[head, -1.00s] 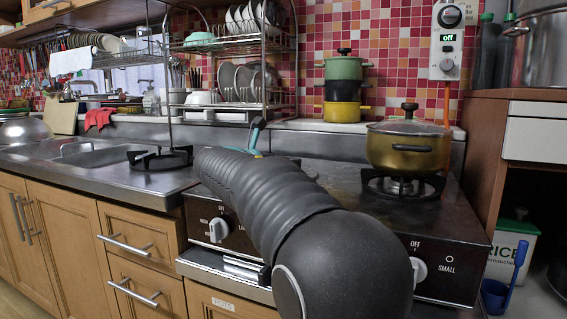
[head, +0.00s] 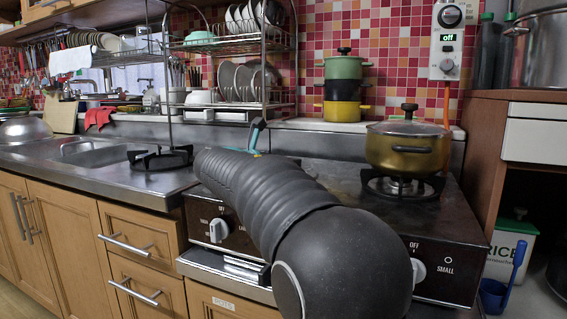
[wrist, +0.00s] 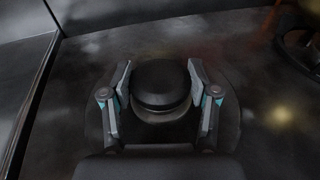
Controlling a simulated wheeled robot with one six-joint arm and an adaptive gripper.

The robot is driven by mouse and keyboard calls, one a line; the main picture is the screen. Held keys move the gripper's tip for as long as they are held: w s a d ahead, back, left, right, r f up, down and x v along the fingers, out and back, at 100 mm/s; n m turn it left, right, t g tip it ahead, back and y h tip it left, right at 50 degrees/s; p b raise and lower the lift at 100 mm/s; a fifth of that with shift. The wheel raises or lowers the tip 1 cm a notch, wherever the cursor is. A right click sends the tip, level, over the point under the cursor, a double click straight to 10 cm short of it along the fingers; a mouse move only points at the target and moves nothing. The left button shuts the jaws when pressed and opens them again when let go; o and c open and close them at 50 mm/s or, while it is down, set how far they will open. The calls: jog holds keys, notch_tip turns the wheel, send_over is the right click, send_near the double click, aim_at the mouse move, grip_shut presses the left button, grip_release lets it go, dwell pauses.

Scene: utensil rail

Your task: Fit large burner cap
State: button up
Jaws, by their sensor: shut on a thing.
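A dark round burner cap (wrist: 160,82) sits between the two fingers of my gripper (wrist: 160,70) in the wrist view. The gripper is shut on it, with one finger on each side. A paler rim shows under the cap's near edge; I cannot tell whether it belongs to the cap or to a burner beneath. The dark stove top (wrist: 75,80) lies below. In the head view my arm hides the cap, the left burner and most of my gripper (head: 256,136); only a bit of it shows behind the arm.
A gold lidded pot (head: 408,148) stands on the right burner's support. A loose black pan support (head: 160,158) rests on the steel counter left of the stove. Stacked pots (head: 343,85) and a dish rack (head: 233,75) stand behind.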

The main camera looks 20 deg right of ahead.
jog(key=shift+f, duration=0.4)
jog(key=shift+r, duration=0.2)
jog(key=shift+r+p, duration=0.7)
jog(key=shift+p, duration=0.15)
jog(key=shift+f+b, duration=0.45)
jog(key=shift+f, duration=0.25)
dwell(0.4)
jog(key=shift+p, duration=1.1)
dwell(1.6)
